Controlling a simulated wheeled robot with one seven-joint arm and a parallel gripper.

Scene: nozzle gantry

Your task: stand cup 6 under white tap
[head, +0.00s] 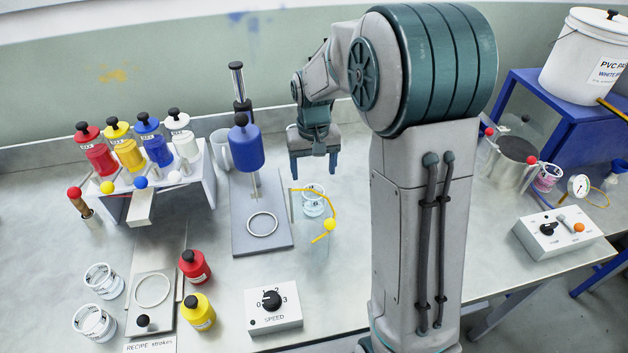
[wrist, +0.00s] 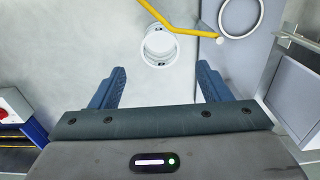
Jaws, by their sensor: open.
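A small clear cup (head: 313,203) stands on the table right of the mixer base; its mark looks like a 6 but is too small to be sure. In the wrist view the cup (wrist: 160,46) shows as a white-rimmed round just beyond my fingertips. My gripper (head: 315,168) is open and empty, fingers pointing down, apart from the cup. The white tap (head: 175,177) is the white knob at the right end of the bottle rack, below the white bottle (head: 183,145).
A yellow bent rod (head: 327,207) passes close beside the cup. The mixer (head: 247,150) stands between cup and rack. Two other cups (head: 103,278) (head: 94,323), loose red (head: 195,267) and yellow bottles (head: 199,311), and a speed box (head: 273,307) stand in front.

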